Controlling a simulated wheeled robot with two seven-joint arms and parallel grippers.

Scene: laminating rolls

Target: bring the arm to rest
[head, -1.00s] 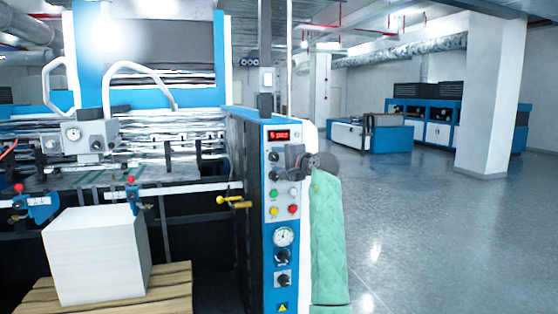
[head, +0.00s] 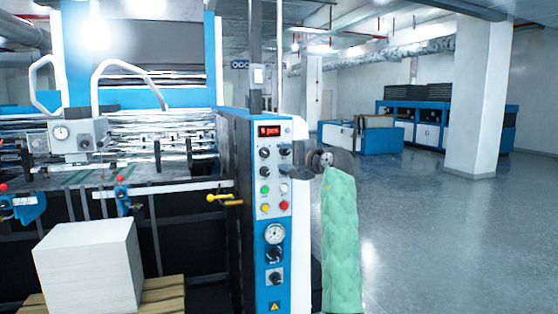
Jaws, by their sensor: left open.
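My left arm, in a green quilted sleeve (head: 341,240), rises from the bottom of the head view, right of the machine's control panel. My left gripper (head: 297,163) is at its top end, dark grey and small in the picture. It is open and points left toward the panel's right edge, near the upper knobs. I see nothing between its fingers. Whether it touches the panel cannot be told. My right gripper is not in view.
The blue and white control panel (head: 272,215) has knobs, coloured buttons, a gauge and a red display. A white paper stack (head: 88,268) sits on a wooden pallet (head: 165,296) at left. A pillar (head: 476,95) and blue machines (head: 428,125) stand behind. The floor at right is clear.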

